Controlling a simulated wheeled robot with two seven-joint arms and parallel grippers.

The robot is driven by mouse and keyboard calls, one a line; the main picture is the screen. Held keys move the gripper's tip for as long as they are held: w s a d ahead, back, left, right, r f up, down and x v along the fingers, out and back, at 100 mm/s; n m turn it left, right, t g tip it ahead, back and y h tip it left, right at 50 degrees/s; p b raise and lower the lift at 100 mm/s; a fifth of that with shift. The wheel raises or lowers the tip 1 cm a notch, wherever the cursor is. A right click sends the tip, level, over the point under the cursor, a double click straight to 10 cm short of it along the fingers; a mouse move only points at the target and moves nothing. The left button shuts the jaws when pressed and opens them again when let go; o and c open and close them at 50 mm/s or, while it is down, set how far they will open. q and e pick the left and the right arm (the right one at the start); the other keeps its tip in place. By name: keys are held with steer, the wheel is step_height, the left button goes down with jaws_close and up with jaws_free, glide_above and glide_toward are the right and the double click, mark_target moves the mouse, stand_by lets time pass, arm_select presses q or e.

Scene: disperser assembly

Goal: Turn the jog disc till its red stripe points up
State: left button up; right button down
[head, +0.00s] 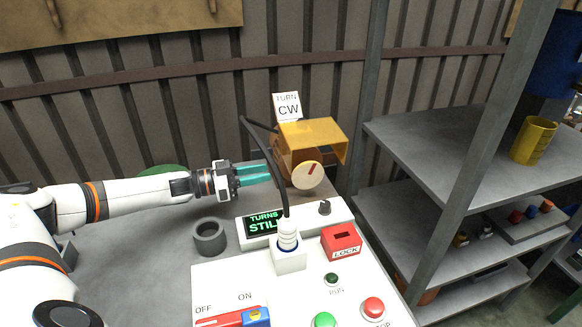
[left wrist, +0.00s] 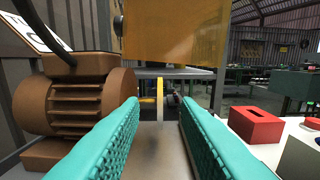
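The jog disc (head: 303,181) is a cream round plate on the front of a brown motor (head: 283,150). Its red stripe (head: 312,169) points up and to the right. In the left wrist view the disc shows edge-on as a thin pale upright strip (left wrist: 160,101), ahead between the fingers. My left gripper (head: 269,175) has teal fingers and is just left of the disc. In the left wrist view the gripper (left wrist: 160,108) is open, with nothing between its fingers. My right gripper is not in view.
A yellow guard (head: 318,131) overhangs the disc. A sign (head: 287,107) reads "TURN CW". A display (head: 264,223) reads "TURNS STILL". A red LOCK box (head: 342,240) and a dark ring (head: 209,237) are nearby.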

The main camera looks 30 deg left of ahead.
mark_target(302, 167)
arm_select(q)
steer(key=p+x, duration=0.1)
steer(key=x, duration=1.1)
steer(key=shift+p, duration=0.35)
steer(key=shift+a+f, duration=0.1)
jaws_close()
